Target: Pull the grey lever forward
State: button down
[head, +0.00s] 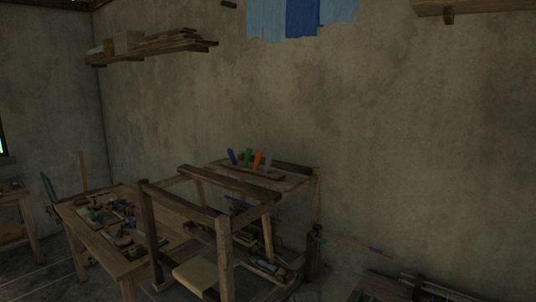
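A wooden handloom (225,235) stands in the middle of the head view, near the wall. A row of small upright levers sits on its top board: a blue lever (231,157), a green lever (248,157), an orange lever (257,159) and, at the right end, a dull greyish lever (267,163). The greyish one is small and dim, and its exact tilt is hard to tell. My gripper is not in view, so its state and its distance from the levers do not show.
A wooden table (95,245) with cluttered small tools stands left of the loom. A wall shelf (150,48) holds boards. Blue cloth (302,18) hangs high on the wall. A dark bench (400,290) stands at the lower right. The space above the loom looks clear.

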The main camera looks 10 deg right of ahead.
aim_at(269, 156)
jog(key=z, duration=0.1)
jog(key=i, duration=1)
jog(key=u, duration=0.05)
